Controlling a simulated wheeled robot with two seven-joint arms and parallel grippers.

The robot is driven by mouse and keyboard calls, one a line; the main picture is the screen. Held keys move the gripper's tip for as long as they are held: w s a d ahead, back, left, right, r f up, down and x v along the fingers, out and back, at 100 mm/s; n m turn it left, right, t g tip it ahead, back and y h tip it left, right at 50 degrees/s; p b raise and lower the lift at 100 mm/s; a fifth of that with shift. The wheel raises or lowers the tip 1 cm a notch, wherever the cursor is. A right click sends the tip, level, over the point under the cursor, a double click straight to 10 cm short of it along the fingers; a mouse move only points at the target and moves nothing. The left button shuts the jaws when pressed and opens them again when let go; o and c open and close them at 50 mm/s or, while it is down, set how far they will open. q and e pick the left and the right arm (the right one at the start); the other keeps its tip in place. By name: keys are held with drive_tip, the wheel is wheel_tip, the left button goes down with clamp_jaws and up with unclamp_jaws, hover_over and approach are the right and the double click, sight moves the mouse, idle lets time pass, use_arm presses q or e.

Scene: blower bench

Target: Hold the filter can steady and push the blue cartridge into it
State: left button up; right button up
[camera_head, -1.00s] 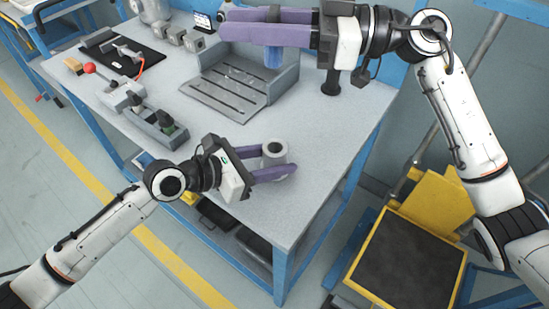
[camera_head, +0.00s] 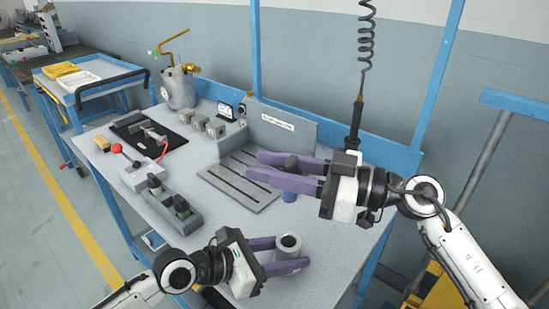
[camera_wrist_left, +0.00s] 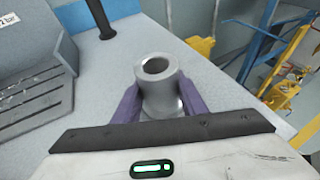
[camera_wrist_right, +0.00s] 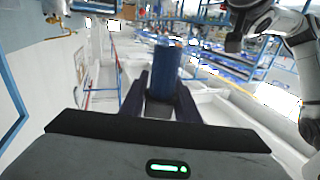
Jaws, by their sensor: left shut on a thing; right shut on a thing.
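The grey filter can (camera_head: 288,246) stands upright near the bench's front right corner, its round opening facing up. My left gripper (camera_head: 296,253) is shut around its sides; the left wrist view shows the can (camera_wrist_left: 160,85) between both fingers, its mouth clear. The blue cartridge (camera_head: 290,196) hangs below the purple fingers of my right gripper (camera_head: 268,169), behind the can and apart from it in the head view. In the right wrist view the blue cartridge (camera_wrist_right: 165,70) sits between the shut fingers. Whether the can touches the bench is hidden.
A grey slotted fixture (camera_head: 240,190) with an upright back plate stands behind the can. A grey block with dark knobs (camera_head: 168,205) lies to the left. Bench surface around the can is clear.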

drive_tip(key=shift+m+t+h, duration=0.3)
drive_tip(key=shift+m+t, duration=0.2)
drive_tip(key=shift+t, duration=0.4)
wheel_tip(320, 180, down, 5)
drive_tip(key=shift+s+d+f, duration=0.1)
drive_tip(key=shift+s+d, duration=0.05)
drive_tip(key=shift+f, duration=2.5)
drive_tip(key=shift+f, duration=2.3)
drive_tip(key=shift+f, duration=0.55)
drive_tip(key=shift+r, duration=0.45)
drive_tip(key=shift+f, duration=0.4)
drive_tip(key=shift+r, duration=0.3)
